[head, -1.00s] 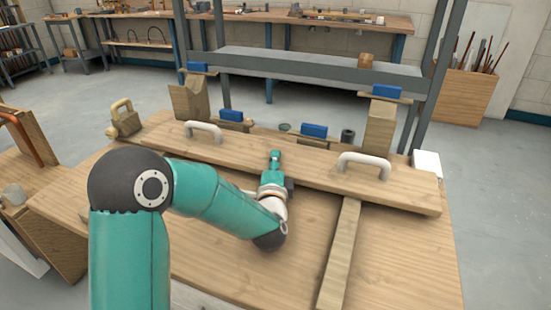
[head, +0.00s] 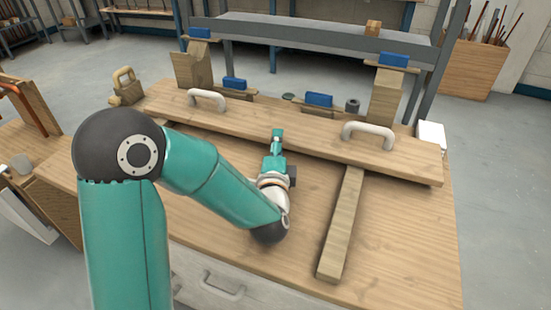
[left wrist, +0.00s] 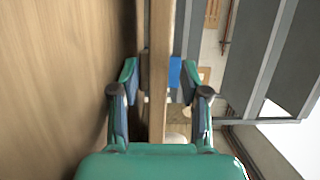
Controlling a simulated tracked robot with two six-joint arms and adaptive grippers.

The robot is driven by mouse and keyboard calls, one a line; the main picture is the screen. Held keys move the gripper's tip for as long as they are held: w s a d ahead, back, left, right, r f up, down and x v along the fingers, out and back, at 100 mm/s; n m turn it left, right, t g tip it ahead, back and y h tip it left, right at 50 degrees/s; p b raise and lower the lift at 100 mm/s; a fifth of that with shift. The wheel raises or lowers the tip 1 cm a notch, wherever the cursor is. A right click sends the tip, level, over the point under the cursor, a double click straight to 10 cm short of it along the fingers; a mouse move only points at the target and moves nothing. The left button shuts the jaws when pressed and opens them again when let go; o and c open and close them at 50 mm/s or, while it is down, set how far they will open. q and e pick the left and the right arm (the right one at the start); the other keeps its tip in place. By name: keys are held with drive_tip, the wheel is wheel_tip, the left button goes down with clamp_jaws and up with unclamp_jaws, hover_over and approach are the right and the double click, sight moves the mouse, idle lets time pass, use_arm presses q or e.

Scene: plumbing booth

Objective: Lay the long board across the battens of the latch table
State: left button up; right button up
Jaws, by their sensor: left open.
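The long board (head: 300,131) has two white handles, a left one (head: 206,99) and a right one (head: 368,135). It lies along the back part of the wooden latch table (head: 410,240). Its right part rests over a batten (head: 342,225) that runs toward the table's front. My left gripper (head: 277,135) is at the middle of the board's front edge. In the left wrist view the open fingers (left wrist: 160,85) stand on either side of the board's edge (left wrist: 158,75), apparently without gripping it. My right gripper is out of view.
Wooden blocks (head: 193,68) (head: 386,95) stand behind the board's ends, with blue pieces (head: 319,100) along the back. A wooden padlock-shaped piece (head: 126,88) sits at the back left. A grey shelf rack (head: 300,32) stands behind. The table's front right is clear.

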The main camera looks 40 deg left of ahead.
use_arm(q)
drive_tip(key=b+v, duration=0.2)
drive_tip(key=v, duration=0.2)
drive_tip(key=shift+s+d+f, duration=0.1)
drive_tip(key=shift+s+d, duration=0.1)
drive_tip(key=shift+s, duration=0.05)
drive_tip(key=shift+s+d+b, duration=0.25)
drive_tip(key=shift+s+b, duration=0.15)
drive_tip(key=shift+s, duration=0.2)
